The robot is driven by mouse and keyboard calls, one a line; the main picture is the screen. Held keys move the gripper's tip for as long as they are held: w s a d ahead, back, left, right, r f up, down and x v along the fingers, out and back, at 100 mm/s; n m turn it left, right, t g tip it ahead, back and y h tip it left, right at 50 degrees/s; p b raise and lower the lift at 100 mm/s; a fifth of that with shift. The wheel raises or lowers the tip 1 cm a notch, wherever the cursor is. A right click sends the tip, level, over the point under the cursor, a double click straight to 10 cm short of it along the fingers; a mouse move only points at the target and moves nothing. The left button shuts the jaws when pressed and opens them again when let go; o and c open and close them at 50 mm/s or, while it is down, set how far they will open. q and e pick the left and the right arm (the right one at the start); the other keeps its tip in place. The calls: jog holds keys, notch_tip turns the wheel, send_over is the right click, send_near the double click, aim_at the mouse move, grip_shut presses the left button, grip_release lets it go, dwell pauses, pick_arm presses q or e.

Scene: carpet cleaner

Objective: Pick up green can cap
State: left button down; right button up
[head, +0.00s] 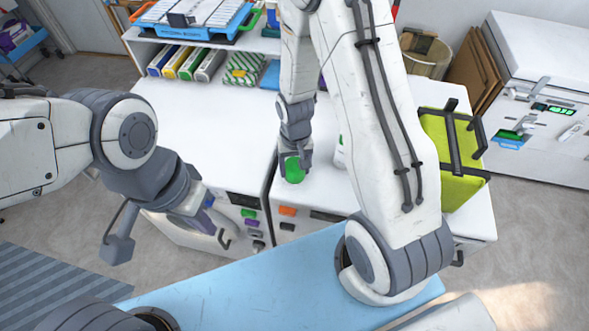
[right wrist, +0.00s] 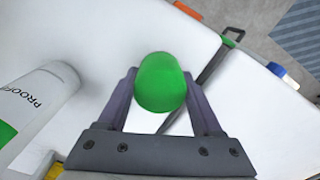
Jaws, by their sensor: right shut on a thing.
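The green can cap (head: 293,170) is at the front of the white worktop, below my right gripper (head: 295,155). In the right wrist view the cap (right wrist: 160,82) sits between the two fingers of my right gripper (right wrist: 160,100), which is shut on it. Whether it touches the surface below cannot be told. A white can with a green label (right wrist: 40,100) lies to the left of the cap in that view; in the head view it is mostly hidden behind my right arm. My left gripper (head: 165,235) is open and empty in front of the cabinet.
A lime green bin (head: 452,185) stands right of my right arm. A shelf with boxes (head: 185,62) and a blue tray (head: 195,20) is at the back. The white worktop (head: 200,115) on the left is clear. A blue surface (head: 260,285) is in front.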

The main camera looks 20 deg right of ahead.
jog(key=r, duration=0.1)
jog(key=r+b, duration=0.1)
jog(key=d+r, duration=0.1)
jog(key=shift+s+r, duration=0.3)
jog(key=shift+r, duration=0.05)
jog(key=s+d+r+b, duration=0.2)
jog(key=s+d+r, duration=0.4)
jog(key=d, duration=0.2)
jog(key=shift+d+r, duration=0.2)
jog(key=shift+d, duration=0.05)
jog(key=shift+s, duration=0.1)
